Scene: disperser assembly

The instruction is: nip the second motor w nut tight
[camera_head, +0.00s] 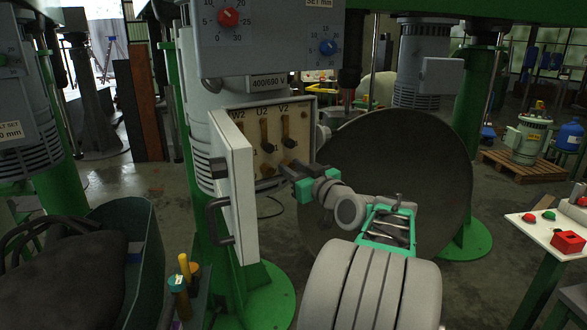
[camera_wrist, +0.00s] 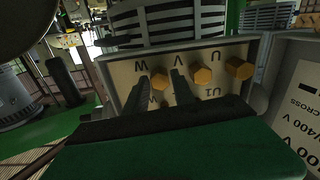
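The open motor terminal box (camera_head: 306,110) has a pale panel marked W2, U2, V2, with brass links and nuts. In the wrist view its panel (camera_wrist: 120,70) shows three orange-brass hex nuts in a row, marked W, V and U. The W nut (camera_wrist: 160,81) is the leftmost there. My gripper (camera_head: 286,171) reaches in low at the panel. In the wrist view my gripper (camera_wrist: 160,92) has its two dark fingers apart, one on each side of the W nut, with visible gaps. Whether the fingertips reach the nut's depth is unclear. The head view hides this nut behind my gripper.
The box's open door (camera_head: 236,190) with a dark handle stands left of my gripper. A large dark disc (camera_head: 405,150) is behind my arm. A green bin (camera_head: 140,235) stands lower left, beside upright tools (camera_head: 183,275). A control table (camera_head: 545,228) is at right.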

